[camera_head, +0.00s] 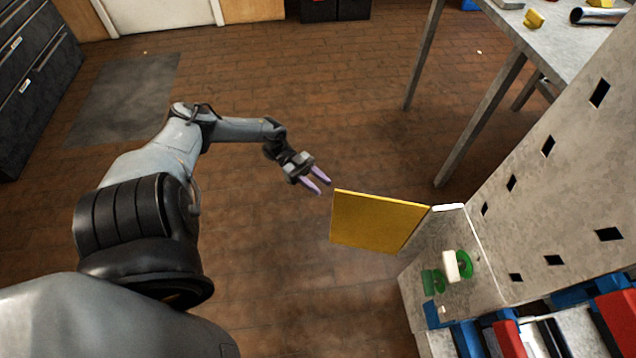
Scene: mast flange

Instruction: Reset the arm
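My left gripper (317,181) is at the end of the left arm, which comes in from the left and reaches to the middle of the view. Its two purple fingertips are spread apart with nothing between them. It hangs over the brown floor, just left of the upper left corner of a yellow panel (378,221), and looks apart from it. The panel sticks out to the left from a grey structure. My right gripper is not in view.
The grey structure (545,190) with square holes fills the right side. Green and white parts (452,266) sit at its foot, with red and blue pieces (507,338) below. A grey table (560,40) stands at upper right, dark cabinets (35,70) at upper left. Floor around the arm is clear.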

